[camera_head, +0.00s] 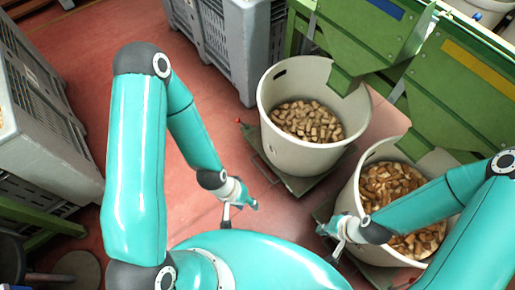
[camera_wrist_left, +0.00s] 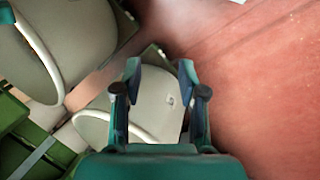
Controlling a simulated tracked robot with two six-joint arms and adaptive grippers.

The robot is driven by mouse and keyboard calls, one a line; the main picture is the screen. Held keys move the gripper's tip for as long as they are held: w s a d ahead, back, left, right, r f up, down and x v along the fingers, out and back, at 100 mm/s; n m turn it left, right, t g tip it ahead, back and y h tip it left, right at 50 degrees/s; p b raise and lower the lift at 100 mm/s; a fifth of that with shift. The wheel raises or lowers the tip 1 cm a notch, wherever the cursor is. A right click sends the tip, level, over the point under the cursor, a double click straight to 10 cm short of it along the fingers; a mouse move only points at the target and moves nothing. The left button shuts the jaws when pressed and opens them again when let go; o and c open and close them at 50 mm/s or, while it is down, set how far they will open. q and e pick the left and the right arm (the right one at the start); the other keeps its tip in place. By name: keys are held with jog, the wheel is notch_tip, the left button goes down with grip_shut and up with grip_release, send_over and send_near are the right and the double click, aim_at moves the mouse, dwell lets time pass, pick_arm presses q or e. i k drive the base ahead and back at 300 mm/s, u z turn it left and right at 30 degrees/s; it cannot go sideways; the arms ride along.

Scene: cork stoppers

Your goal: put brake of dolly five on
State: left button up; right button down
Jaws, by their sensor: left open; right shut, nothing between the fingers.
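Two green dollies carry pale round bins; no number is legible, so I cannot tell which is dolly five. The middle dolly (camera_head: 302,185) has a small red-tipped lever (camera_head: 239,122) at its far left corner. The right dolly (camera_head: 323,211) is mostly hidden by its bin and my right arm; a red spot (camera_head: 414,280) shows near its front edge. My left gripper (camera_head: 240,210) is open and empty, left of and nearer than the middle dolly. In the left wrist view its fingers (camera_wrist_left: 160,75) appear in front of a pale bin. My right gripper (camera_head: 329,241) is shut and empty beside the right bin.
The middle bin (camera_head: 278,145) and right bin (camera_head: 353,190) hold cork stoppers. Green hoppers (camera_head: 462,95) stand behind them at the right. Grey crates stand at the back (camera_head: 240,50) and left (camera_head: 35,120). The red floor (camera_head: 125,38) between the crates is clear.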

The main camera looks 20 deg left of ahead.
aim_at(237, 120)
jog(key=k, duration=0.5)
jog(key=u, duration=0.9)
jog(key=i, duration=0.75)
jog(key=z, duration=4.35)
jog(key=k, duration=0.15)
jog(key=u, duration=3.1)
